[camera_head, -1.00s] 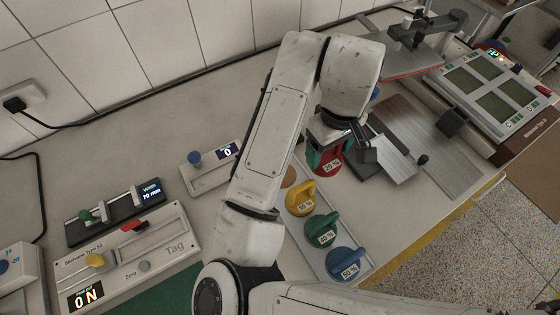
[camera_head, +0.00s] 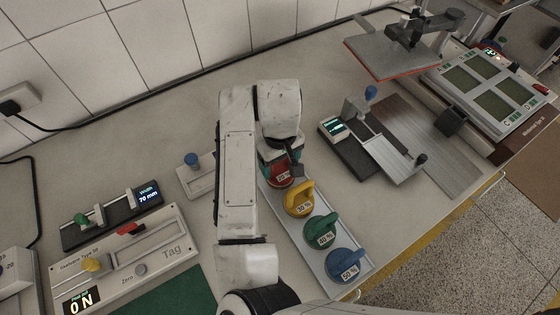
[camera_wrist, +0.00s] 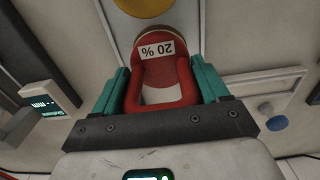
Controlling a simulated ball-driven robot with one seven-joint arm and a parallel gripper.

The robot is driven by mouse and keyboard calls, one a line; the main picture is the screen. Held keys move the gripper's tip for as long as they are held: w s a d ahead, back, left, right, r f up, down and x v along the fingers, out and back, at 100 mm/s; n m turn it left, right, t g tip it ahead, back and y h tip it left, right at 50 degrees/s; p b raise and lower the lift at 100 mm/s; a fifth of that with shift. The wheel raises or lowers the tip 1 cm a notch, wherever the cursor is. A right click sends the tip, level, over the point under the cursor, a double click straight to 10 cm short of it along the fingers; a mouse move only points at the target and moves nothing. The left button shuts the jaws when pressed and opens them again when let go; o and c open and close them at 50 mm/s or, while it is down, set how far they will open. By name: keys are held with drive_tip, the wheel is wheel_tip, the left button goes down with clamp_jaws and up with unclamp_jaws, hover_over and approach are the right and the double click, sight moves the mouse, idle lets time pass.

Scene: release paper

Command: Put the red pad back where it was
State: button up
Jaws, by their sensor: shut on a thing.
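The red pad (camera_head: 279,180), labelled 20 %, is at the far end of the grey tray (camera_head: 334,271), beside the yellow pad. It also shows in the wrist view (camera_wrist: 160,47), with its red handle between my teal fingers. My gripper (camera_head: 280,163) is shut on the handle of the red pad, pointing down; it also fills the middle of the wrist view (camera_wrist: 161,88). The red pad and my gripper cover the round spot at the tray's far end. I cannot tell whether the pad touches the tray.
The tray also holds a yellow pad (camera_head: 299,203), a green pad (camera_head: 321,234) and a blue pad (camera_head: 345,265). A small device with a blue knob (camera_head: 193,160) stands to the left. A device with a display (camera_head: 334,126) and a metal plate stands to the right.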

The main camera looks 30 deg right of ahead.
drive_tip(key=shift+f, duration=0.45)
drive_tip(key=shift+f, duration=0.15)
drive_tip(key=o, duration=1.8)
wheel_tip(320, 180, up, 12)
drive_tip(key=shift+r, duration=0.15)
